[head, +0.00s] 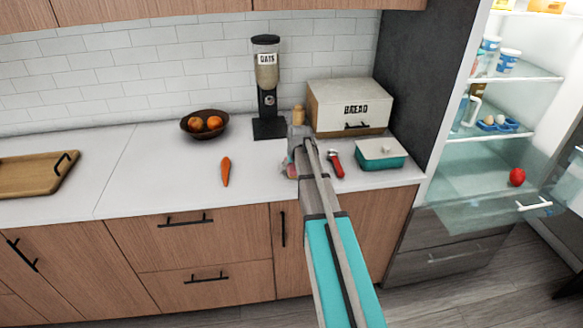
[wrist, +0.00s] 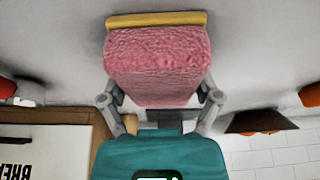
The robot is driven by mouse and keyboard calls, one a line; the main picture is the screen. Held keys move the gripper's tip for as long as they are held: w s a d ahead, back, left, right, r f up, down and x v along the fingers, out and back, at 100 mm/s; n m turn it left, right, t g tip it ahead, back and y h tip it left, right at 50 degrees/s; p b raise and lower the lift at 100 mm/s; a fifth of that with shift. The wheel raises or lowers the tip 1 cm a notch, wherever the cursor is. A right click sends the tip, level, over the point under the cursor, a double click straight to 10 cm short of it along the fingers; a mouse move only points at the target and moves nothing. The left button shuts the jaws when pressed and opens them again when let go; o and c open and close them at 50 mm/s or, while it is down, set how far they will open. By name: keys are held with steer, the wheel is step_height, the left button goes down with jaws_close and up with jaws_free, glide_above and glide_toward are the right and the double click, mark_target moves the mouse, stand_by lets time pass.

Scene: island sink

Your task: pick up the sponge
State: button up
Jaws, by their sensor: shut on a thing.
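The sponge (wrist: 158,62) is pink with a thin yellow layer and sits between my two fingers in the wrist view. My gripper (wrist: 160,92) is shut on it, with one finger at each side. In the head view, only a small pink part of the sponge (head: 288,169) shows beside my gripper (head: 295,160), over the white counter. My arm hides the rest. I cannot tell whether the sponge touches the counter.
A carrot (head: 226,171) and a fruit bowl (head: 204,124) are to the left. The oats dispenser (head: 267,85) and bread box (head: 349,107) stand behind. A red-handled tool (head: 335,164) and teal container (head: 381,155) lie right. An open fridge (head: 500,150) is far right.

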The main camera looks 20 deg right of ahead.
steer(key=shift+r, duration=0.1)
step_height(320, 180, up, 2)
steer(key=p, duration=0.2)
steer(key=shift+r+p, duration=0.25)
steer(key=shift+p, duration=0.15)
steer(key=s+r+p, duration=0.1)
steer(key=r+p, duration=0.1)
steer(key=s+d+r+p, duration=0.1)
steer(key=s+r+p, duration=0.2)
steer(key=r+p, duration=0.2)
steer(key=shift+s+d, duration=0.2)
steer(key=shift+s, duration=0.1)
steer(key=s+d+r+p, duration=0.3)
steer(key=s, duration=0.5)
steer(key=shift+s+r+p, duration=0.35)
steer(key=shift+r, duration=0.05)
